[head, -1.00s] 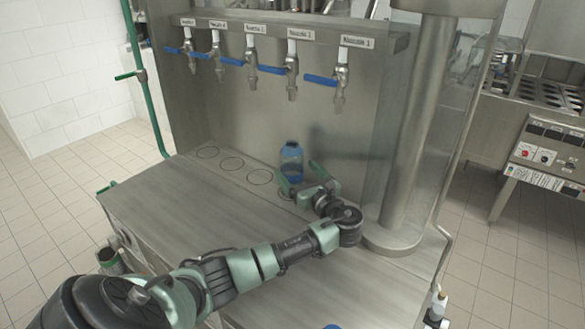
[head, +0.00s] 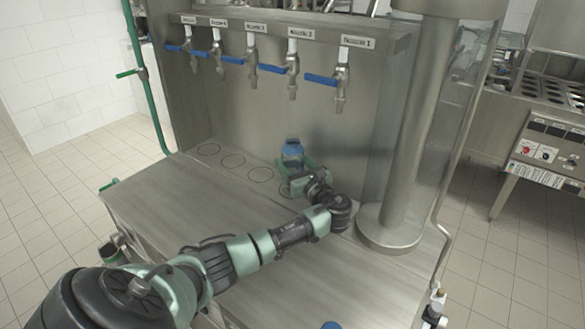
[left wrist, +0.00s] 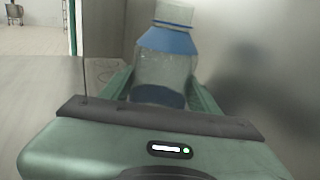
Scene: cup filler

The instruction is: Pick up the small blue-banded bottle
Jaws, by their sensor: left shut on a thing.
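The small blue-banded bottle (head: 292,151) stands on the steel counter, near the back panel and below the taps. In the left wrist view the bottle (left wrist: 165,60) is clear, with a blue band below its neck and a dark blue part low down. My left gripper (head: 294,168) is shut on the bottle, with green fingers on both sides of its body. The gripper's fingers also show in the left wrist view (left wrist: 160,88). The bottle's base is hidden behind the gripper. My right gripper is not in view.
A row of taps with blue handles (head: 270,69) hangs on the back panel above the bottle. A steel column (head: 415,130) stands right of my left arm. Ring marks (head: 233,160) lie on the counter left of the bottle. The counter's left part is clear.

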